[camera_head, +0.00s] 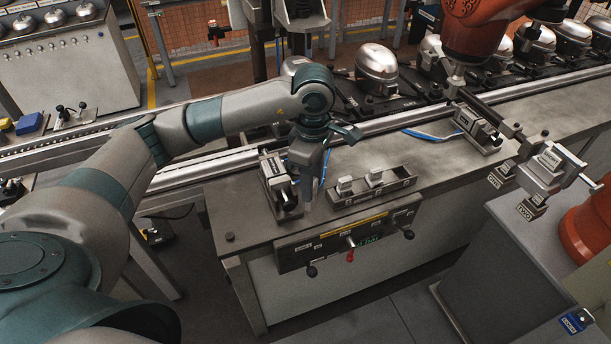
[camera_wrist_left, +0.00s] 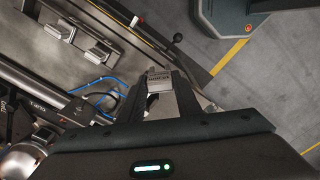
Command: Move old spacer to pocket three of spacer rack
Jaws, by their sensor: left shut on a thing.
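My left gripper (camera_head: 306,200) points down over the workbench, between a labelled clamp fixture (camera_head: 281,189) on its left and the spacer rack (camera_head: 404,184) on its right. In the left wrist view its fingers (camera_wrist_left: 160,88) are shut on a small pale metal block with a dark-lettered label, the old spacer (camera_wrist_left: 160,77). In the head view the fingers mostly hide this block. The rack, a low grey tray, holds two pale blocks, one nearer the gripper (camera_head: 345,184) and one farther right (camera_head: 374,177). Both also show in the left wrist view. My right gripper is not in view.
A conveyor with silver compressors (camera_head: 375,61) runs behind the bench. An orange robot arm (camera_head: 485,30) and a labelled fixture (camera_head: 549,165) stand at the right. Blue hoses lie near the gripper.

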